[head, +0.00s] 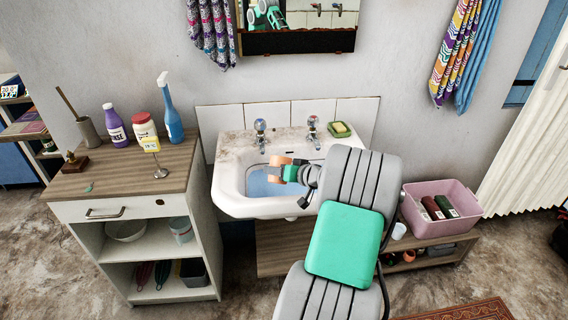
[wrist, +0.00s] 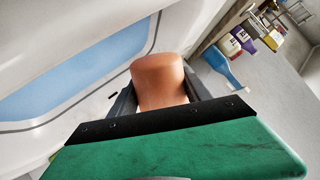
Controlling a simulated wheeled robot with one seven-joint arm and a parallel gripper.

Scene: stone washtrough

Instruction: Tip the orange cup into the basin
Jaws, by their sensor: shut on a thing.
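The orange cup (head: 279,160) is held over the white basin (head: 232,190) in the head view. The basin has light blue water in it. My gripper (head: 279,170) reaches in from the right and is shut on the cup. In the wrist view the orange cup (wrist: 160,78) sits between the two dark fingers of my gripper (wrist: 155,100), with its side showing. The basin's white rim and blue water (wrist: 70,80) lie to its left there. The cup looks tipped over in the head view, but its mouth and contents cannot be made out.
Two taps (head: 260,134) and a soap dish (head: 341,130) stand on the basin's back ledge. A pink crate (head: 448,225) sits on a low shelf at right. A mirror hangs above.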

